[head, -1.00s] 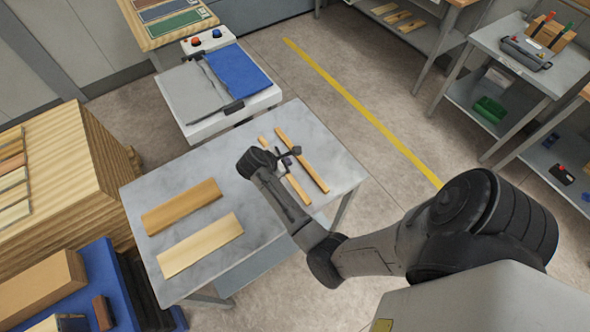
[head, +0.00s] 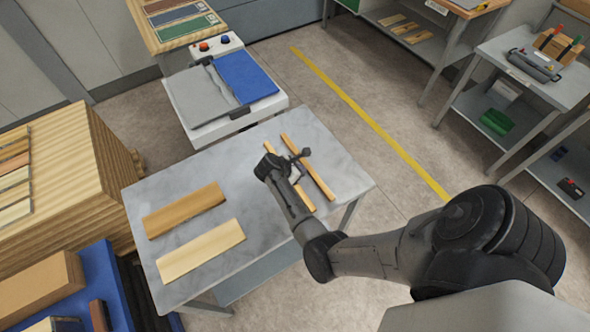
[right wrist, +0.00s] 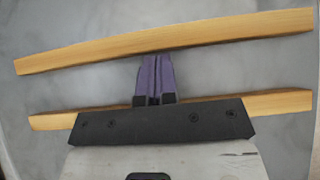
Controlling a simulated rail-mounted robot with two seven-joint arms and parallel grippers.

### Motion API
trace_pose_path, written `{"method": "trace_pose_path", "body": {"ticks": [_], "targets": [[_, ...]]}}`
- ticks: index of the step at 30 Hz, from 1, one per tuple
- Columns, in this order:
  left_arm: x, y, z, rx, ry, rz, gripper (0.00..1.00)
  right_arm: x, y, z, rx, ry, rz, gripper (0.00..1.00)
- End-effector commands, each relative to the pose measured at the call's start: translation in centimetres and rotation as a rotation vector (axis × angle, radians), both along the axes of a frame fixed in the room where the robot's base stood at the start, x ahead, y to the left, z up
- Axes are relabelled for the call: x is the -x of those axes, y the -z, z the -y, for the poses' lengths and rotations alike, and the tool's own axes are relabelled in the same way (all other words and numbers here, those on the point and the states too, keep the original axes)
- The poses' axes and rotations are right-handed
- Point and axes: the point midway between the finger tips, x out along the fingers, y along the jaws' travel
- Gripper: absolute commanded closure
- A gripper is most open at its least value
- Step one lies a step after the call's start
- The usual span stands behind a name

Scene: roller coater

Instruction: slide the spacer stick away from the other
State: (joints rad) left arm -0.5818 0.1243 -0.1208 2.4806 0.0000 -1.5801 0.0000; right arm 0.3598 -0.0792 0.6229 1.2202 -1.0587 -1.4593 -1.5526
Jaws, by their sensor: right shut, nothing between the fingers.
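Two narrow wooden spacer sticks lie roughly parallel on the grey metal table, with a gap between them. My right gripper (head: 302,158) is shut and empty, low over the sticks. In the right wrist view its purple fingers (right wrist: 153,62) reach across the near stick (right wrist: 280,102) into the gap. Their tips are at the near edge of the far stick (right wrist: 165,40); I cannot tell whether they touch it. My left gripper is not in view.
Two wider boards, one brown (head: 184,210) and one pale (head: 201,250), lie on the table's (head: 225,170) left part. A white machine with a blue panel (head: 244,82) stands behind. The table's right corner is clear.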

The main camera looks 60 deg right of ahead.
Motion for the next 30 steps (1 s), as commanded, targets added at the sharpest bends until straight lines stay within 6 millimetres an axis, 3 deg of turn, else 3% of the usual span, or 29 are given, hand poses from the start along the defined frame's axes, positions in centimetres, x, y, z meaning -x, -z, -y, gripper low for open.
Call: {"method": "trace_pose_path", "body": {"ticks": [15,24,30], "targets": [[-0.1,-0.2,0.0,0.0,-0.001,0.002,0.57,0.3,0.3,0.5,0.001,0.001,0.0,1.0],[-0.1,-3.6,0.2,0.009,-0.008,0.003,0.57,2.5,-0.1,4.8,0.005,0.001,-0.004,1.0],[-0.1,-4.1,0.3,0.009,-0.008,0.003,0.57,3.2,0.3,6.0,0.001,0.001,-0.001,1.0]]}}
